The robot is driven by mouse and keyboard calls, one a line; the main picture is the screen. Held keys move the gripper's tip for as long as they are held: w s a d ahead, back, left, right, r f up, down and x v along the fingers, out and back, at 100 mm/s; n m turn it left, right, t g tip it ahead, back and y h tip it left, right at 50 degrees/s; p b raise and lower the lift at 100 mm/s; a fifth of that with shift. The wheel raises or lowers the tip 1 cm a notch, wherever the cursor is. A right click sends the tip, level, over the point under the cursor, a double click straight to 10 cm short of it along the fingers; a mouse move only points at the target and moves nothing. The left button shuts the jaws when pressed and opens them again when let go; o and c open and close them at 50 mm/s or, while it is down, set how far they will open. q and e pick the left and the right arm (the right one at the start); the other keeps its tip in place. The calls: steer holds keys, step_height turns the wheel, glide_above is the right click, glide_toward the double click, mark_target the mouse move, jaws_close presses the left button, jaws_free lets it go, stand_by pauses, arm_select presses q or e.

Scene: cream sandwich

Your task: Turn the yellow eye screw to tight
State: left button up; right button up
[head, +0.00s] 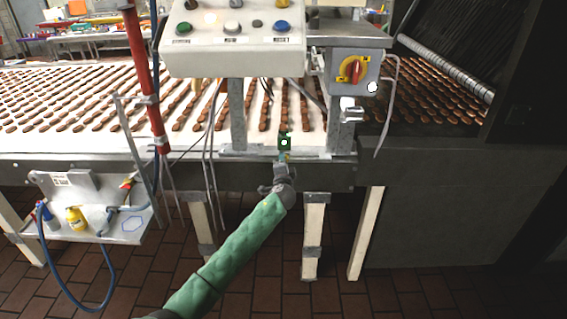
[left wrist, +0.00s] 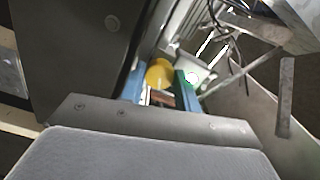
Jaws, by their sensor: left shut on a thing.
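The yellow eye screw (left wrist: 160,73) shows in the left wrist view as a rounded yellow piece between the two blue fingers of my left gripper (left wrist: 160,86). The gripper is shut on it. In the head view my left gripper (head: 283,156) is at the conveyor's front edge, below the control box, at the end of my green arm. The eye screw cannot be made out there. The screw's thread and how tight it sits are hidden. My right gripper is in neither view.
The control box (head: 232,57) with several buttons hangs above the gripper. A yellow and red rotary switch (head: 353,70) is to its right. The conveyor belt (head: 92,107) carries rows of brown biscuits. A small shelf (head: 120,232) holds a yellow bottle (head: 75,218) at left.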

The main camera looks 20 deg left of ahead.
arm_select(q)
steer(key=m+p, duration=0.1)
steer(key=m, duration=0.4)
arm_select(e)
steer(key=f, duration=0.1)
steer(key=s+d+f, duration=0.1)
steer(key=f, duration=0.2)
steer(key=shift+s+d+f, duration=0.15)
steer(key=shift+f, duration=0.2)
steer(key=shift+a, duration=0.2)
arm_select(q)
steer(key=o, duration=1)
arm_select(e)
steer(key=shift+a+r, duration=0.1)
arm_select(q)
steer(key=b+v, duration=0.2)
steer(key=v, duration=0.5)
steer(key=shift+s+d, duration=0.15)
steer(key=shift+s, duration=0.25)
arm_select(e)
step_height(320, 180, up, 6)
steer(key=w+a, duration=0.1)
